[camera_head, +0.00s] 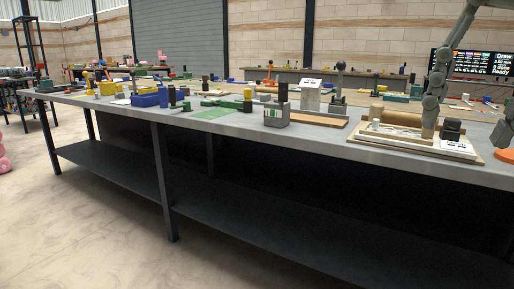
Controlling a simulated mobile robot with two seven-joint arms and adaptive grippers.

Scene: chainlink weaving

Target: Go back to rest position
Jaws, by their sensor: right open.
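One finger reaches down in front of the white tray area on the bench and the other is partly cut off by the right edge. I see nothing between the fingers that they hold. My left gripper is not in view. The long grey workbench (330,140) runs across the view, beyond and below the right gripper in the picture.
A white tray with black blocks (451,131) stands near the right fingers, with an orange disc (505,155) at the right edge. A grey box (276,117), a green mat (213,113) and a blue bin (145,100) lie along the bench. Open floor (80,220) lies at the left front.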

